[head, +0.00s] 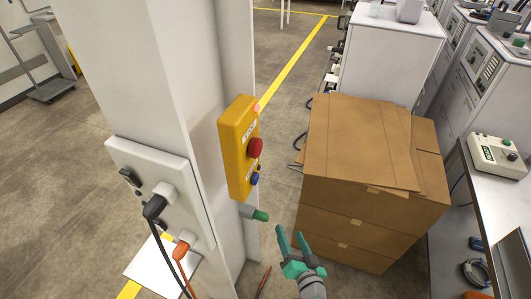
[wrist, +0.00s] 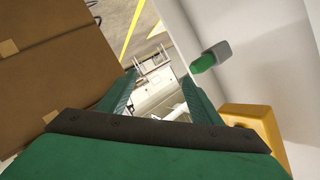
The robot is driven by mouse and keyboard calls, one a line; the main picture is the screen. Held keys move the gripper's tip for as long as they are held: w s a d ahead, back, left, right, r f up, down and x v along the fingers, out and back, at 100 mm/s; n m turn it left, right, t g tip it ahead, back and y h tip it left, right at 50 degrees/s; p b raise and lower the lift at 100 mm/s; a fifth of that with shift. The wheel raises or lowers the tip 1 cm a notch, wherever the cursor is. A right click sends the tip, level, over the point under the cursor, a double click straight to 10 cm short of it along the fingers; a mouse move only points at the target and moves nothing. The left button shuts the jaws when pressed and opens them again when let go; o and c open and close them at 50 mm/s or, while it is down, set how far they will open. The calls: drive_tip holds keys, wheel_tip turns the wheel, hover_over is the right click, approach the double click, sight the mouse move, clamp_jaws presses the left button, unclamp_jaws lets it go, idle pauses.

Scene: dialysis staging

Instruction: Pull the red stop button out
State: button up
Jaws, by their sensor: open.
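The red stop button (head: 255,148) sticks out from the face of a yellow control box (head: 236,131) on the white pillar. A small blue button (head: 254,180) sits lower on the same box. My gripper (head: 290,236) is open and empty, below and to the right of the box and apart from it. In the wrist view my gripper's green fingers (wrist: 160,95) stand apart with nothing between them. A corner of the yellow box (wrist: 254,122) shows at the lower right there; the red button is not visible in that view.
A grey fitting with a green end (head: 259,214) juts from the pillar (head: 170,60) below the box, close to my gripper; it also shows in the wrist view (wrist: 205,62). Stacked cardboard boxes (head: 360,215) stand to the right. A white outlet panel (head: 150,172) with plugged cables is on the left.

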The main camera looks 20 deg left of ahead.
sight(260, 149)
drive_tip(key=w+a+r+n+g+y, duration=0.1)
drive_tip(key=w+r+n+g+y, duration=0.2)
drive_tip(key=r, duration=0.5)
drive_tip(key=w+a+r+n+g+y, duration=0.1)
drive_tip(key=w+r+n+y, duration=0.3)
drive_tip(key=r, duration=0.4)
drive_tip(key=s+d+r+n+g+y, duration=0.1)
drive_tip(key=s+r+n+g, duration=0.1)
drive_tip(key=r+n+g, duration=0.45)
drive_tip(key=s+d+r+n+g+y, duration=0.15)
drive_tip(key=r+n, duration=0.25)
drive_tip(key=r, duration=0.6)
drive_tip(key=shift+m, duration=0.25)
drive_tip(key=a, duration=1)
drive_tip(key=shift+a+f, duration=0.1)
drive_tip(key=shift+a, duration=0.1)
